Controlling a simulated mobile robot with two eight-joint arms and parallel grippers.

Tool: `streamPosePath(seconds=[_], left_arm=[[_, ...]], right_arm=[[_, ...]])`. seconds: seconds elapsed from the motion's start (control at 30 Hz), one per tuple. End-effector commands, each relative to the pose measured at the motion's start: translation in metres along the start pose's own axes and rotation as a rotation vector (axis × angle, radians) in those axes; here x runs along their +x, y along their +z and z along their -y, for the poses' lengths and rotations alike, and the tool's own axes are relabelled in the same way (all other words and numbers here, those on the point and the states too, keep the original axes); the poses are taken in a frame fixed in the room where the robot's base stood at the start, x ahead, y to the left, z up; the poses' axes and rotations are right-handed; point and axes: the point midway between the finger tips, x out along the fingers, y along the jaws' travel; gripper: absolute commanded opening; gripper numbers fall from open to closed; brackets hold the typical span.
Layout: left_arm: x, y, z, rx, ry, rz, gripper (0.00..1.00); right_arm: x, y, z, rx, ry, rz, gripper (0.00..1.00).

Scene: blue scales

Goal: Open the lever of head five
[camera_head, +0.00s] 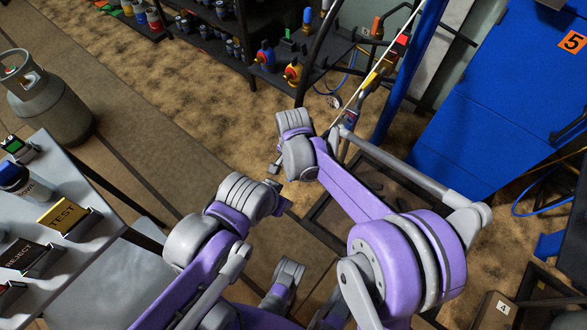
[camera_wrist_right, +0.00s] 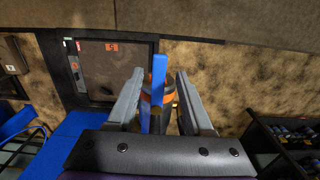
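A blue upright lever (camera_wrist_right: 159,80) stands between the two fingers of my right gripper (camera_wrist_right: 160,73) in the right wrist view. Below it is a dark round body with orange bands (camera_wrist_right: 149,98), partly hidden by the lever and gripper. The fingers are apart, with gaps on both sides of the lever. In the head view an orange label with a black 5 (camera_head: 572,41) is on the large blue panel (camera_head: 480,120) at the top right. My purple and grey arms fill the middle, and I cannot make out either gripper's fingers there.
A dark shelf (camera_head: 325,62) at the top holds blue, red and yellow fittings. A grey gas cylinder (camera_head: 52,105) stands at the left, beside a bench (camera_head: 75,255) with TEST and REJECT blocks. A blue post (camera_head: 405,70) rises near my right arm.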

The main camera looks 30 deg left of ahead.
Motion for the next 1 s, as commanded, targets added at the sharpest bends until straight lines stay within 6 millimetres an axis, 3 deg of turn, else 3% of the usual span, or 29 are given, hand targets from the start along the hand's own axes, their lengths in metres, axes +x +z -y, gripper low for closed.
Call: streamPosePath(seconds=[0.37, 0.8, 1.0], left_arm=[[-0.002, -0.001, 0.000, 0.000, 0.000, 0.000, 0.50], [-0.016, -0.007, 0.000, 0.000, 0.000, -0.006, 0.50], [-0.018, -0.008, 0.000, 0.000, 0.000, -0.007, 0.50]], right_arm=[[-0.007, 0.000, 0.000, -0.001, 0.001, 0.000, 0.53], [-0.088, 0.000, 0.000, -0.001, 0.001, 0.000, 0.53], [-0.106, 0.000, 0.000, 0.000, 0.001, 0.000, 0.53]])
